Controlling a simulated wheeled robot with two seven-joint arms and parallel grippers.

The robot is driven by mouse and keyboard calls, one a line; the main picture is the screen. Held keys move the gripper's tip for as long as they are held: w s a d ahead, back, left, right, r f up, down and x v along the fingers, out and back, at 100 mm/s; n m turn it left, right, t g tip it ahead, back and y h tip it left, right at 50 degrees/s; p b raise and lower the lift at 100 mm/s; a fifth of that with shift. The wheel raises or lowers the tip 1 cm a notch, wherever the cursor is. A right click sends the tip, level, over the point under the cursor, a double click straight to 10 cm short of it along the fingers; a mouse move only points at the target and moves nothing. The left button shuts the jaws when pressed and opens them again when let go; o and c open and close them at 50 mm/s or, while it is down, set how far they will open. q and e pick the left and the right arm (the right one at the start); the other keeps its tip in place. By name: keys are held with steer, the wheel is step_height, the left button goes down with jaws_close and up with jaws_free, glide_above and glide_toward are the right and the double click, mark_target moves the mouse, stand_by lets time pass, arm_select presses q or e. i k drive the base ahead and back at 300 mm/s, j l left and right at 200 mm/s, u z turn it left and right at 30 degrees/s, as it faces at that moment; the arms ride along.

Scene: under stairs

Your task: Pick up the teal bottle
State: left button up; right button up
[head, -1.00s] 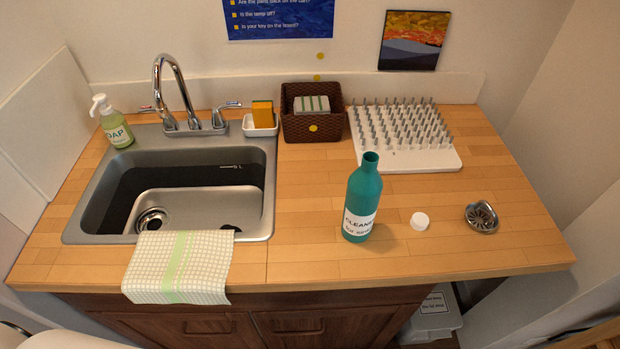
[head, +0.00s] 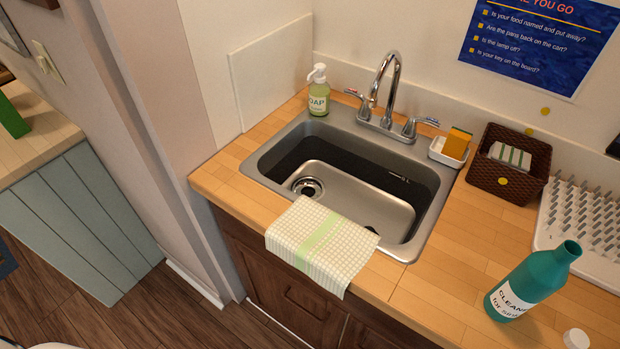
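The teal bottle (head: 538,277) stands on the wooden counter at the lower right of the head view. It is uncapped, with a white label that reads as a cleaner. A white cap (head: 576,339) lies on the counter just right of its base, partly cut by the bottom edge. Neither of my grippers shows in this view.
A steel sink (head: 268,158) with a faucet (head: 386,92) lies left of the bottle. A checked towel (head: 322,243) hangs over the counter's front edge. A soap bottle (head: 318,92), a sponge dish (head: 447,153), a brown basket (head: 497,182) and a white pegged rack (head: 560,243) stand behind.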

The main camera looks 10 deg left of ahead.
mark_target(541, 273)
steer(key=z, duration=1.3)
